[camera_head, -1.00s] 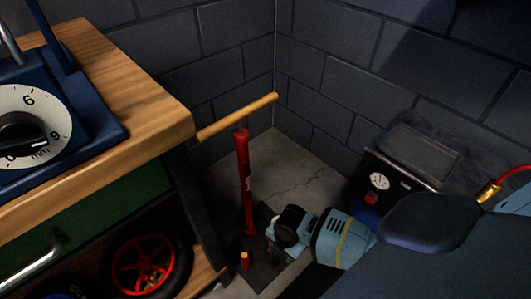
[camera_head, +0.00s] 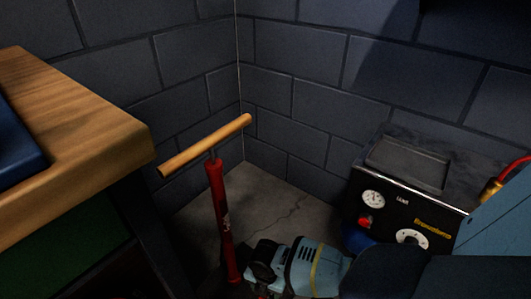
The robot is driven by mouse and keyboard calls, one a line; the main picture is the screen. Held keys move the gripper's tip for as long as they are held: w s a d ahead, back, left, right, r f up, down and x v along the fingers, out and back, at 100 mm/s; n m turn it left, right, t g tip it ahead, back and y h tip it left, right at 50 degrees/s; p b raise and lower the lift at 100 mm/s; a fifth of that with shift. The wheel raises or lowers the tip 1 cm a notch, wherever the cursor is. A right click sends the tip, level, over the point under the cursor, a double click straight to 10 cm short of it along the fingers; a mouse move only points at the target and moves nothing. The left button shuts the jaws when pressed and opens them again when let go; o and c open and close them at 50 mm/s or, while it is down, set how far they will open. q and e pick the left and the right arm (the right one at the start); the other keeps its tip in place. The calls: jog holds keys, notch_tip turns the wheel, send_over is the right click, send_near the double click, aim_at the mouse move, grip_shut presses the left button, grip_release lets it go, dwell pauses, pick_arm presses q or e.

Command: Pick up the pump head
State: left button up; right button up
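The red floor pump (camera_head: 222,222) stands upright in the corner, with a wooden crossbar handle (camera_head: 205,147) on top. Its foot is cut off or hidden at the bottom edge. I cannot make out a pump head in this view. My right arm comes in from the right, and its dark gripper (camera_head: 262,276) is low, just right of the pump's lower barrel. Its fingertips run close to the bottom edge, so I cannot tell whether they are open or touching anything. My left gripper is not in view.
A wooden-topped bench (camera_head: 85,125) stands on the left with a blue tool on it. A black compressor (camera_head: 403,190) with a gauge and knobs is at the right, with a red hose and brass fitting (camera_head: 492,188). Brick walls close the corner behind the pump; some floor (camera_head: 275,208) is bare.

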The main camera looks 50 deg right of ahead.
aim_at(267, 296)
jog(key=shift+s+f+b, duration=0.15)
jog(key=shift+f+b, duration=1.45)
jog(key=shift+f, duration=0.9)
jog(key=c, duration=0.6)
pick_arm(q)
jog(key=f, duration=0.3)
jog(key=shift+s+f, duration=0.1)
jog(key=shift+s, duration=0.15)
pick_arm(e)
jog(key=c, duration=0.6)
jog(key=shift+o, duration=0.2)
